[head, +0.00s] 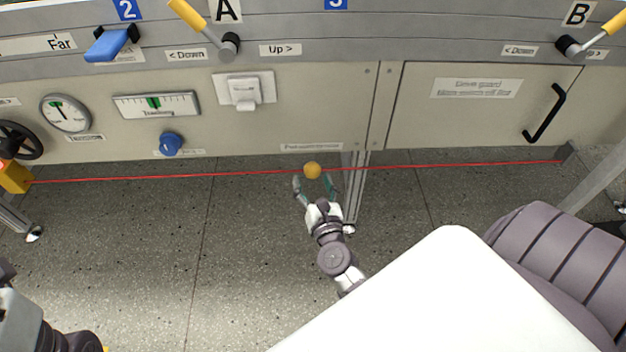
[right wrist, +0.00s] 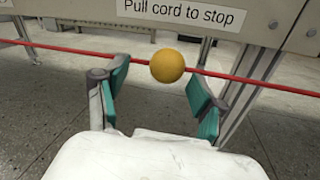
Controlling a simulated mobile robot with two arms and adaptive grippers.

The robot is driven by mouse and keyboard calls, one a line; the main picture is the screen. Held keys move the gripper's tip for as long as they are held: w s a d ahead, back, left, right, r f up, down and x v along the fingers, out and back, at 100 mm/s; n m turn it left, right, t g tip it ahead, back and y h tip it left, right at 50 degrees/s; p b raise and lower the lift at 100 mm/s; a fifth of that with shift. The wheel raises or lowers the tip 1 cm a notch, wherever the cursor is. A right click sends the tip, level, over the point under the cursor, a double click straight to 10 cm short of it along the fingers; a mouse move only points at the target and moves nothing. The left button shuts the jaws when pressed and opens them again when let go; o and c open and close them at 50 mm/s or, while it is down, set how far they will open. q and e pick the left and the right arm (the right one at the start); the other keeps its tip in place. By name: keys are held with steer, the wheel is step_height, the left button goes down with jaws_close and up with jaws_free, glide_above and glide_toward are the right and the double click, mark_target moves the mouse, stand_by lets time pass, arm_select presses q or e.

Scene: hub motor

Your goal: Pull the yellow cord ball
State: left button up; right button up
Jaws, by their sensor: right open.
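The yellow cord ball (head: 312,170) sits on a taut red cord (head: 200,177) that runs along the lower front of the machine panel. In the right wrist view the ball (right wrist: 167,66) shows between and just beyond the fingertips. My right gripper (head: 315,185) is open, with a finger on either side of the ball's line and no visible grip on it. Its teal finger pads (right wrist: 160,90) face each other with a gap around the ball. My left arm shows only partly at the lower left corner; its fingers are out of view.
A label reading "Pull cord to stop" (right wrist: 181,13) is above the ball. A metal leg (head: 354,185) stands just right of it. A yellow box (head: 14,177) is at the cord's left end. Levers, a gauge (head: 65,113) and a door handle (head: 545,113) are on the panel. The floor is clear.

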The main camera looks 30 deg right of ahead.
steer(key=v, duration=1.2)
steer(key=shift+r, duration=0.1)
